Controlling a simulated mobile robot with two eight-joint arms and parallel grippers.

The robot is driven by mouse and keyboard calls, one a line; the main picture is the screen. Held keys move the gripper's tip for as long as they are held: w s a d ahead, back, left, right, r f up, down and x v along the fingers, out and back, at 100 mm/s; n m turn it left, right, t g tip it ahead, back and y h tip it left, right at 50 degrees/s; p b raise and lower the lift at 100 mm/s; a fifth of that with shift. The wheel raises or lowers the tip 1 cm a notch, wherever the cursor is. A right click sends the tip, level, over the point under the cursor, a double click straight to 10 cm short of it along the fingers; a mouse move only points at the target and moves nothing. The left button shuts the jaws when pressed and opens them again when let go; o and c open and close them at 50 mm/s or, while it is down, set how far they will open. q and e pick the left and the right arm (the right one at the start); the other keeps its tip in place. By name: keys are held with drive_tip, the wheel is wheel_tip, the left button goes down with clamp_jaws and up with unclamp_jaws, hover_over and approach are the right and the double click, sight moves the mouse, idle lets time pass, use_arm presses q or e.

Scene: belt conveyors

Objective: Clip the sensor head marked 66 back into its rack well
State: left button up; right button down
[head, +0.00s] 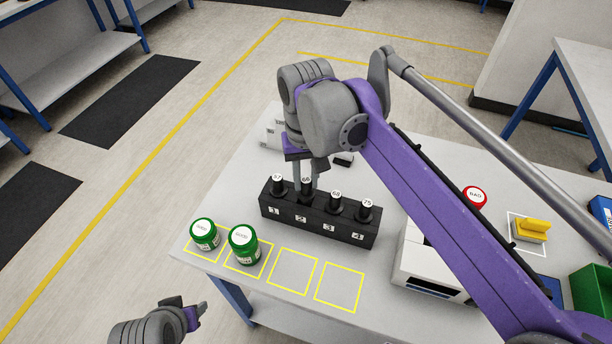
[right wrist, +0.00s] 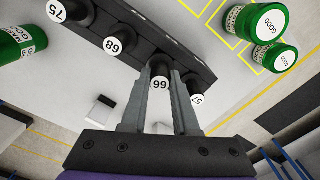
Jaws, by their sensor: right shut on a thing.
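The sensor head marked 66 (head: 306,183) is upright at the well numbered 2 of the black rack (head: 320,224). My right gripper (head: 309,172) is shut on it from above; in the right wrist view the fingers flank the sensor head 66 (right wrist: 160,85). I cannot tell whether it is fully seated. Sensor heads 57 (head: 278,182), 68 (head: 336,198) and 75 (head: 366,206) stand in the wells either side. My left gripper (head: 190,312) is at the lower left, away from the table; its jaw state is unclear.
Two green GOOD jars (head: 205,234) (head: 243,241) stand in yellow squares at the front left; two squares beside them are empty.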

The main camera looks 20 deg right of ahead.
drive_tip(key=shift+f+b, duration=0.3)
drive_tip(key=shift+f, duration=0.4)
drive_tip(key=shift+f, duration=0.35)
idle(0.5)
drive_tip(key=c, duration=0.6)
unclamp_jaws()
wheel_tip(320, 180, up, 11)
drive_tip(key=shift+f+p, duration=0.1)
drive_tip(key=shift+p, duration=0.4)
